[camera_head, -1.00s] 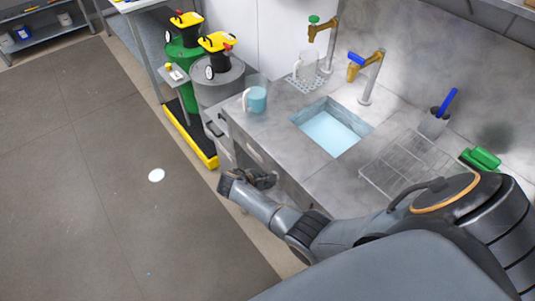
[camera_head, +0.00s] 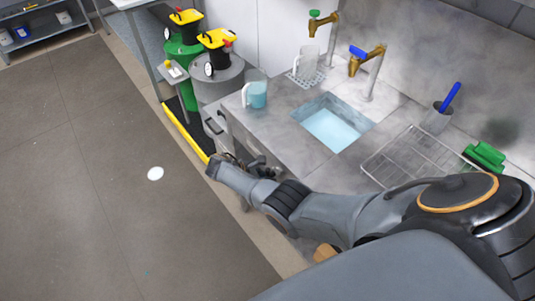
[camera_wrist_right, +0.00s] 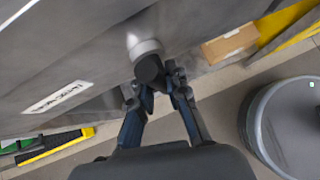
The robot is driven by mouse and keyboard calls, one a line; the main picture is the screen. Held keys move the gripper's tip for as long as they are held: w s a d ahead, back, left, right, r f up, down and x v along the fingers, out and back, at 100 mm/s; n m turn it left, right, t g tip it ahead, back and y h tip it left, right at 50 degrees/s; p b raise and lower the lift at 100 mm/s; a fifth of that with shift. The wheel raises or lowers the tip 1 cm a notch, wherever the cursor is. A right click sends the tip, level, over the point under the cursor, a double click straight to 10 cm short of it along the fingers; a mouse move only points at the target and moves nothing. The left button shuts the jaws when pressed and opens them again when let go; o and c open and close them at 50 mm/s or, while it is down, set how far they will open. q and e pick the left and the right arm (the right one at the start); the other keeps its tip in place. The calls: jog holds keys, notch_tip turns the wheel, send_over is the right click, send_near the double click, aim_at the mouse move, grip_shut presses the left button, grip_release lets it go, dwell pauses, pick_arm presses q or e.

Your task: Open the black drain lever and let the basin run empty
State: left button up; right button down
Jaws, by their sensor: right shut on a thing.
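The basin (camera_head: 355,118) is set into the grey counter and holds pale blue water (camera_head: 330,130). The black drain lever (camera_wrist_right: 149,68) shows in the right wrist view below a pale round fitting (camera_wrist_right: 145,48) on the cabinet front. My right gripper (camera_wrist_right: 162,82) is shut on the lever, its two dark fingers either side of it. In the head view my right gripper (camera_head: 250,165) is at the front of the counter, low beside the cabinet, and the lever is hidden there. My left gripper is not in view.
A jug (camera_head: 257,95) with blue liquid stands on the counter. An empty jug (camera_head: 306,62) stands by the brass taps (camera_head: 367,60). A wire rack (camera_head: 405,160) and a green brush (camera_head: 485,157) lie at right. Drums (camera_head: 218,83) stand at the far left; the floor is open.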

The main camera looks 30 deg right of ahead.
jog(key=c, duration=1.3)
grip_release()
jog(key=shift+c, duration=0.2)
jog(key=v, duration=1.2)
